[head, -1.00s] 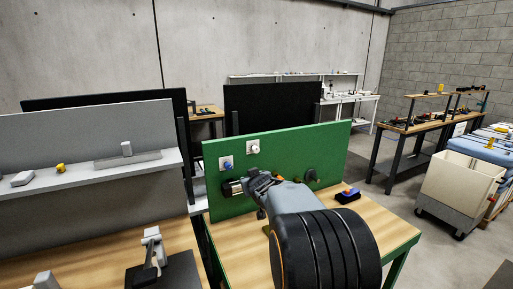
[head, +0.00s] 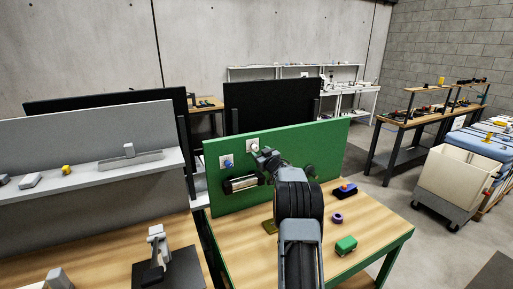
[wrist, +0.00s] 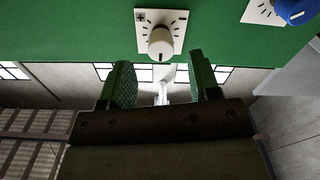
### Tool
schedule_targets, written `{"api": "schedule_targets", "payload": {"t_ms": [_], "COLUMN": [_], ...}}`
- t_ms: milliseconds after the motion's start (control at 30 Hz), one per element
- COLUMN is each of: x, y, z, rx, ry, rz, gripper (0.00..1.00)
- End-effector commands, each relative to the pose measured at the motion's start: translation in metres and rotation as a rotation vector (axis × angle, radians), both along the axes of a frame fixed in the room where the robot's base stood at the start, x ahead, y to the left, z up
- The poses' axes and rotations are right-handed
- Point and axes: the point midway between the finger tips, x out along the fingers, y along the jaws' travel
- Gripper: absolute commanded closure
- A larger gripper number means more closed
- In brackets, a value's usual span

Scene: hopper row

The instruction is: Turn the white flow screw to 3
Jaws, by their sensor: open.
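The white flow screw (head: 254,148) sits on a white plate on the green panel, and shows large in the wrist view (wrist: 160,42). Its plate (wrist: 177,17) has tick marks and corner symbols; no digits are readable. A dark pointer mark shows on the knob's lower edge in the wrist view. My gripper (head: 262,157) is close to the screw. In the wrist view my gripper (wrist: 161,76) is open, its two green-padded fingers on either side of the screw's line but short of it, with nothing between them.
A blue knob (head: 228,163) sits left of the white screw; it also shows in the wrist view (wrist: 297,12). A silver and black cylinder (head: 240,184) is below. A dark knob (head: 309,170) is to the right. A purple ring (head: 337,218) and green block (head: 346,244) lie on the bench.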

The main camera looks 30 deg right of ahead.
Motion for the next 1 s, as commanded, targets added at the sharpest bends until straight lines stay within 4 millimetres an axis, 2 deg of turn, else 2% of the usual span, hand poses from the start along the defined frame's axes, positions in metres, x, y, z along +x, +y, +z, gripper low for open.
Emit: {"api": "schedule_targets", "payload": {"t_ms": [100,300,500,833,1000], "x": [0.018,0.035,0.042,0.043,0.043], "y": [-0.001,-0.004,-0.005,-0.005,-0.005], "z": [0.002,0.001,0.000,0.000,0.000], "rx": [0.000,-0.001,0.000,0.000,0.000], "ry": [-0.001,0.001,0.000,0.000,0.000], "rz": [0.001,0.001,0.001,0.000,0.000], "gripper": [0.43,0.43,0.43,0.43,0.59]}}
